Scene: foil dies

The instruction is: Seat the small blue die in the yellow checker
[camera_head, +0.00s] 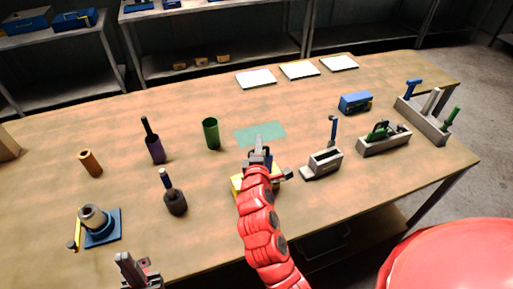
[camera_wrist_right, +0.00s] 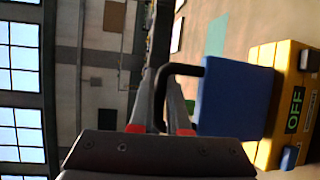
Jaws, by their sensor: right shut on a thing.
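The yellow checker (camera_head: 237,185) sits near the middle of the table in the head view, partly hidden by my right arm. The right wrist view shows its yellow body (camera_wrist_right: 263,57) with a dark display reading OFF. The small blue die (camera_wrist_right: 235,97) is a blue block with a bent black handle. My right gripper (camera_wrist_right: 168,100) is shut on that handle. The die is right beside the checker in that view; I cannot tell whether it touches or is seated. My right gripper (camera_head: 262,150) is over the checker in the head view. My left gripper (camera_head: 136,264) is at the lower left, away from both; its opening is unclear.
A green mat (camera_head: 275,131) lies behind the checker, with a green cup (camera_head: 211,134) to its left. A grey lever device (camera_head: 323,162) stands close to the right. Dark handled cylinders (camera_head: 175,202) and a blue-based device (camera_head: 99,226) stand left. Racks (camera_head: 425,118) stand far right.

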